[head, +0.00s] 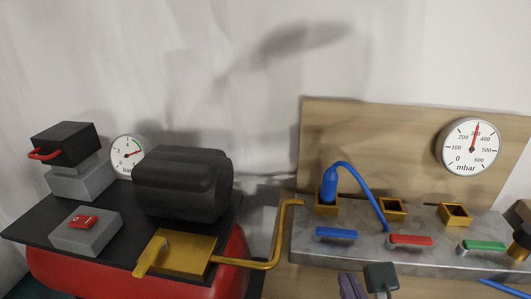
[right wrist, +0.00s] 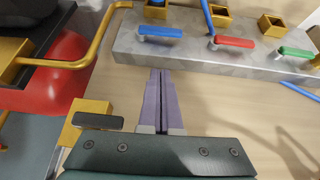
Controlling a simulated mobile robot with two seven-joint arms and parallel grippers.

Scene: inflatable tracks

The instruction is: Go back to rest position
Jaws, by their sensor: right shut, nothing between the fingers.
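My right gripper (head: 352,284) shows at the bottom edge of the head view, with purple fingers pressed together and nothing between them. In the right wrist view its purple fingers (right wrist: 160,88) point at the grey manifold block (right wrist: 195,52), apart from the valves. The manifold (head: 305,240) carries a blue lever (head: 336,233), a red lever (head: 410,240) and a green lever (head: 482,247). A blue plug with a hose (head: 329,186) stands in the left brass socket; the other two sockets look empty. My left gripper is not in view.
A red compressor tank (head: 80,278) with a black motor (head: 182,184) and red switch (head: 83,222) stands left. A brass pipe (head: 275,250) leads from it to the manifold. A pressure gauge (head: 471,147) hangs on a wooden board (head: 390,150). A black-handled brass valve (right wrist: 90,117) is beside my gripper.

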